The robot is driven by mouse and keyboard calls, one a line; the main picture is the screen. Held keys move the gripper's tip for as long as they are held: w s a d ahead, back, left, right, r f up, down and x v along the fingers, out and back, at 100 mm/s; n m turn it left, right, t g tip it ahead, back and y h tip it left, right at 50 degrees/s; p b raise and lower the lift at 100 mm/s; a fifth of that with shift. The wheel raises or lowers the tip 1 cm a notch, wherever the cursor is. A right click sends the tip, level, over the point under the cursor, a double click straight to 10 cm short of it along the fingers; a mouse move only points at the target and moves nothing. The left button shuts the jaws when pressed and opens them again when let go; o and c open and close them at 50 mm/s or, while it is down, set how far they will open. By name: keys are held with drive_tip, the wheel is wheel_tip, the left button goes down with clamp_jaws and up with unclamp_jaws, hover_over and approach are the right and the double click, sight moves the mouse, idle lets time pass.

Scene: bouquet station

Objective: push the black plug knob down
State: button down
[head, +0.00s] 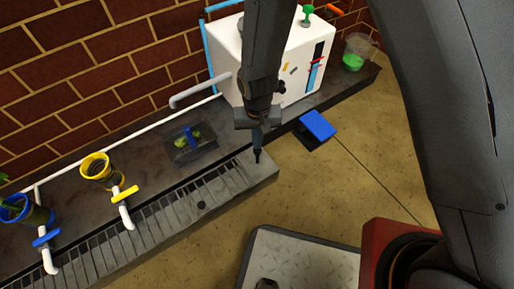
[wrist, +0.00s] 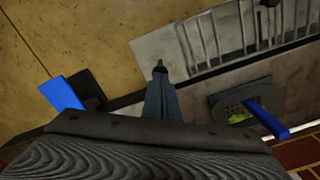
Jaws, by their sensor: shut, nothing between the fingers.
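The black plug knob (head: 201,205) is a small dark round piece on the slatted drain grate of the grey counter in the head view. It also shows at the top edge of the wrist view (wrist: 269,3), partly cut off. My gripper (head: 257,155) is shut and empty and points down near the right end of the counter. It is apart from the knob, to the right of it and farther back. In the wrist view the closed fingertips (wrist: 160,68) lie over the counter's end, with the knob up and to the right.
A dark tray (head: 190,150) with green bits and a blue handle stands behind the grate. A white box (head: 300,70) with a bent grey spout is behind my gripper. A blue pedal (head: 318,125) is on the floor. Yellow (head: 97,168) and blue (head: 25,208) pots with taps stand left.

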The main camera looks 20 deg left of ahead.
drive_tip(key=shift+f+b, duration=0.7)
drive_tip(key=shift+f, duration=1.45)
wheel_tip(320, 180, up, 9)
drive_tip(key=p, duration=0.8)
drive_tip(key=shift+r, duration=0.2)
drive_tip(key=shift+f, duration=0.1)
